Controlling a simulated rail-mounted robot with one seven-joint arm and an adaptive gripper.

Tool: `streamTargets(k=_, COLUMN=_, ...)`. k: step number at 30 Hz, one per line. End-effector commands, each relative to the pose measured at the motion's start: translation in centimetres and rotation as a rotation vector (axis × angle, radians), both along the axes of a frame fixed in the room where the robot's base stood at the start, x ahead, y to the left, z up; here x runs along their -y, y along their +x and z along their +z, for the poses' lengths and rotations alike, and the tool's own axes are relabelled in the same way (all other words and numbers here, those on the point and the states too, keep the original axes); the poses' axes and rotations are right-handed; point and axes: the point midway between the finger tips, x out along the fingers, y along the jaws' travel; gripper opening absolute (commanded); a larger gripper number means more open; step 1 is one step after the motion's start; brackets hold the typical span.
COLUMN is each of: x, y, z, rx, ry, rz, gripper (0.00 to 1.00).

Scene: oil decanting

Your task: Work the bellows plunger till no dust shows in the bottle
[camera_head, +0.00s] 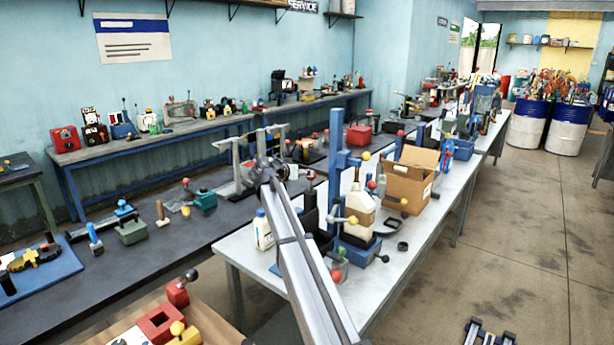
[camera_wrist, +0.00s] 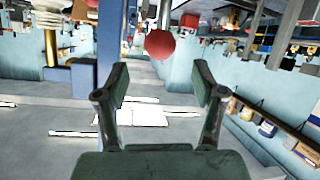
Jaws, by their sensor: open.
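A bottle (camera_head: 359,211) with a pale cream body and narrow neck stands upright on a blue base by a blue post on the white bench. I cannot tell whether dust is in it. My gripper (camera_wrist: 162,78) is open and empty. In the wrist view a red ball knob (camera_wrist: 160,44) shows beyond the gap between the fingertips, apparently not touched. I cannot tell for sure that this knob belongs to the bellows plunger. In the head view my arm reaches over the bench, and its dark end (camera_head: 268,170) is left of the post; the fingers are too small to make out.
The blue post (camera_head: 336,140) rises beside the bottle and also shows in the wrist view (camera_wrist: 109,35). A small white bottle (camera_head: 263,230) stands at the bench's left edge. An open cardboard box (camera_head: 407,188) is right of the bottle. A black ring (camera_head: 402,246) lies on the bench.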

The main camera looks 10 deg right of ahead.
Motion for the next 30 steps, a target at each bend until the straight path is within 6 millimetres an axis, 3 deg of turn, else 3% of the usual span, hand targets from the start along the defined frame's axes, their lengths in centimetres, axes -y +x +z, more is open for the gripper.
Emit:
streamTargets(k=3, x=-1.2, y=-1.6, z=0.7, rx=0.000, ry=0.000, rz=0.001, gripper=0.69)
streamTargets(k=9, x=-2.3, y=-3.0, z=1.5, rx=0.000, ry=0.000, rz=-0.001, gripper=0.69)
streamTargets(k=22, x=-2.7, y=-3.2, z=1.6, rx=-0.001, ry=0.001, rz=0.001, gripper=0.69)
streamTargets(k=26, x=-4.4, y=-3.2, z=-0.1, rx=-0.006, ry=-0.001, rz=0.018, gripper=0.69)
streamTargets(k=30, x=-8.2, y=-3.0, z=-3.5, rx=-0.018, ry=-0.048, rz=0.039, gripper=0.69)
